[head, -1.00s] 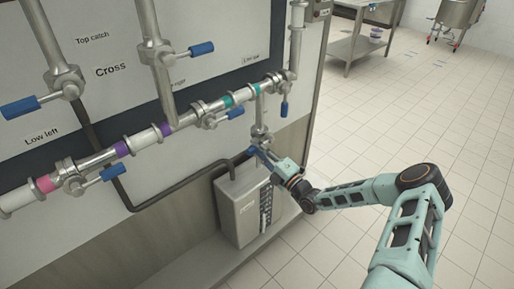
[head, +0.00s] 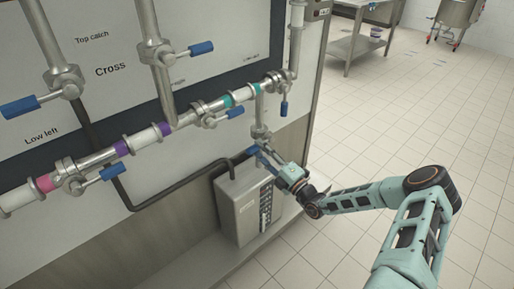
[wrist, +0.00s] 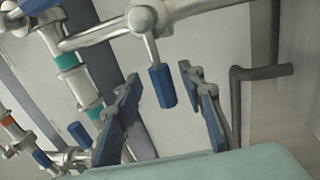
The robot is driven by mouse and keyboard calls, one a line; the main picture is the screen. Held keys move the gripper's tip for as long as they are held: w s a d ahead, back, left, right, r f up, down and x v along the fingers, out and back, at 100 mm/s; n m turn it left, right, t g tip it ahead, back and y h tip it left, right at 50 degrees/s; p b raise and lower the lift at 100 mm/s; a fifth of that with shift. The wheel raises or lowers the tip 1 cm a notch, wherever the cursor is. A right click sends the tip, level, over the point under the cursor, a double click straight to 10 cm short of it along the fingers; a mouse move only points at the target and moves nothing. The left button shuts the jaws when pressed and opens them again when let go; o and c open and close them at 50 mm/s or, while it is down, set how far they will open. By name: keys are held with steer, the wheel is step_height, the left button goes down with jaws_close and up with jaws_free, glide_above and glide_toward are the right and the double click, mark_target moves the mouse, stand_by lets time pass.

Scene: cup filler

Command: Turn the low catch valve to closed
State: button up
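The lower valve (head: 261,134) sits on the short vertical branch under the right part of the pipe run, above the grey box. I cannot read a label naming it as the low catch valve. Its blue handle (wrist: 162,87) hangs from a metal stem in the wrist view. My gripper (head: 262,152) is just below this valve in the head view. In the wrist view my gripper (wrist: 158,78) is open, with the blue handle between its two blue fingers near the tips. Gaps show on both sides of the handle. In the head view the gripper hides this handle.
A grey control box (head: 243,205) stands below the valve on a ledge, with a dark hose (head: 170,198) behind. Other blue-handled valves (head: 285,108) line the pipes. A steel table (head: 357,38) stands far back.

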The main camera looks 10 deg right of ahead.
steer(key=v, duration=0.9)
steer(key=shift+s+d, duration=0.15)
steer(key=shift+s, duration=0.1)
steer(key=shift+f, duration=0.1)
